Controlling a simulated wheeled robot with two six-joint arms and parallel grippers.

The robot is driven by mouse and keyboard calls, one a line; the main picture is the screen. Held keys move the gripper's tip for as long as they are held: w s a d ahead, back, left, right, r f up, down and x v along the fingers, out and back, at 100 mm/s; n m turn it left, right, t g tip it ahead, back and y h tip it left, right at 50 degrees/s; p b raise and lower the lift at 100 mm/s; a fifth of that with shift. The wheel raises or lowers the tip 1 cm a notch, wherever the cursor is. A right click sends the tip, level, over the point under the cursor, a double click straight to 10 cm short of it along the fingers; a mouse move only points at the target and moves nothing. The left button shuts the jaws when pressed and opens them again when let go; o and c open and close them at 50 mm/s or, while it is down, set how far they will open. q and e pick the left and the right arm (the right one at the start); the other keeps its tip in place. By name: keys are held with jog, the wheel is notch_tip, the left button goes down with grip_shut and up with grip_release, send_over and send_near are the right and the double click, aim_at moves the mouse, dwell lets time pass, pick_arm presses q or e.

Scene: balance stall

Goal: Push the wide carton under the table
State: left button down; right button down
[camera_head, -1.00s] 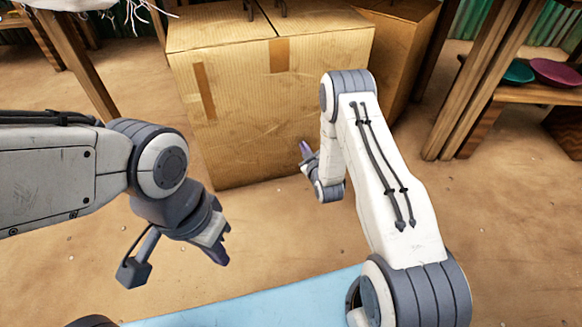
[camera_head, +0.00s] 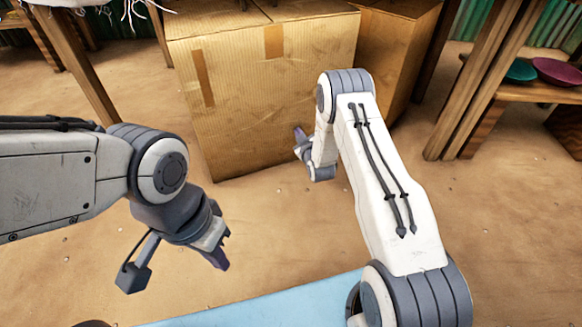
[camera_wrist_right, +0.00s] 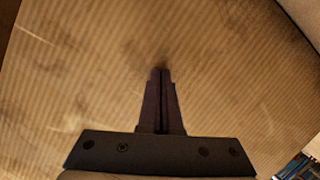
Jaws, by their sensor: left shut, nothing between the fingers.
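The wide carton (camera_head: 270,100) is a large brown cardboard box with tape strips, on the sandy ground at top centre. Its top is cut off by the picture edge. My right gripper (camera_head: 299,137) is at the lower right of its front face, partly hidden by my arm. In the right wrist view the fingers (camera_wrist_right: 160,75) are together, with the tips at or very near the corrugated face (camera_wrist_right: 225,75); I cannot tell contact for certain. My left gripper (camera_head: 222,256) is shut and empty above the ground, apart from the carton. Wooden table legs (camera_head: 77,62) stand left of the carton.
A second carton (camera_head: 400,50) stands right of the wide carton. Further right are wooden posts (camera_head: 478,85) and a shelf with a teal bowl (camera_head: 520,71) and a purple bowl (camera_head: 557,72). Sandy ground in front of the carton is clear.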

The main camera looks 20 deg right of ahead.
aim_at(296, 126)
jog(key=shift+r+b+x, duration=0.2)
jog(key=shift+b+x, duration=0.15)
jog(key=shift+x, duration=0.45)
jog(key=shift+r+b+x, duration=0.2)
jog(key=shift+b+x, duration=0.1)
jog(key=shift+x, duration=0.5)
jog(key=shift+r+b+x, duration=0.2)
jog(key=shift+b+x, duration=0.15)
jog(key=shift+x, duration=0.45)
jog(key=shift+r, duration=0.1)
jog(key=p+v, duration=0.1)
jog(key=v, duration=0.2)
jog(key=f+p+v, duration=0.1)
jog(key=p+v, duration=0.1)
jog(key=shift+s+f+p, duration=0.2)
jog(key=shift+s+p, duration=0.1)
jog(key=shift+s, duration=0.25)
